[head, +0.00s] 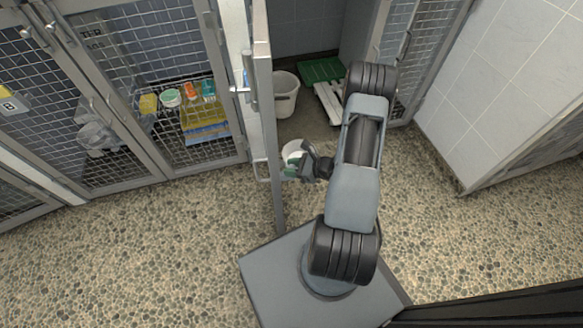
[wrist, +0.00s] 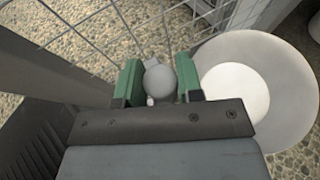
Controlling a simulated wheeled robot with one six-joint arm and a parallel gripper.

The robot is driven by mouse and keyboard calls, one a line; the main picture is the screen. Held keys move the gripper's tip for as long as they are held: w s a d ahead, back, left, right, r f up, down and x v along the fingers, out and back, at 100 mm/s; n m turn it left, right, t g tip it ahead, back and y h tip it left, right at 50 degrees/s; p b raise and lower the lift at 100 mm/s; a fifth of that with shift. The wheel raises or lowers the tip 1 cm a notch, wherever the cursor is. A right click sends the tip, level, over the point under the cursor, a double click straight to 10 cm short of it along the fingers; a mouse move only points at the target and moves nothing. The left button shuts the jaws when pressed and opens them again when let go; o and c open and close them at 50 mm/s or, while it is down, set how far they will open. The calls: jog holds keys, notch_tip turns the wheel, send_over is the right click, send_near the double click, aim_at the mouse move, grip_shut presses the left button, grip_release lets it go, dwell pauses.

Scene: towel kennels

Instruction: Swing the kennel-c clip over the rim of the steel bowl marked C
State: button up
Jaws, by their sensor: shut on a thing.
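My gripper (wrist: 158,80) has green fingertips closed on a small grey rounded part, which looks like the kennel-c clip (wrist: 160,84). The wire mesh of the open door lies just behind it in the wrist view. The steel bowl (wrist: 284,58), pale and round with a wide rim, is just right of the fingers in the wrist view. In the head view the bowl (head: 292,150) sits beside the door frame, partly hidden by my gripper (head: 299,168). No letter C is readable on it. Whether the clip touches the door or rim I cannot tell.
The open mesh door (head: 264,100) stands close on the left of my arm. Inside the kennel are a white bucket (head: 284,98), a green mat (head: 321,70) and a white slatted board (head: 328,100). A closed kennel at left holds bottles and yellow items. The pebbled floor is clear.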

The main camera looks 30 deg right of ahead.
jog(key=shift+n+g+y, duration=0.3)
jog(key=shift+n+y, duration=0.1)
jog(key=n+g+y, duration=0.1)
jog(key=n+g, duration=0.2)
jog(key=shift+y, duration=0.4)
jog(key=n+g+y, duration=0.1)
jog(key=n+g, duration=0.3)
jog(key=g, duration=0.1)
jog(key=shift+n, duration=0.3)
jog(key=n+g, duration=0.4)
jog(key=g, duration=0.1)
jog(key=shift+n+g+h, duration=0.3)
jog(key=shift+n+g+h+b, duration=0.5)
jog(key=shift+n+g+h, duration=0.7)
jog(key=shift+n+g, duration=0.8)
jog(key=o, duration=0.9)
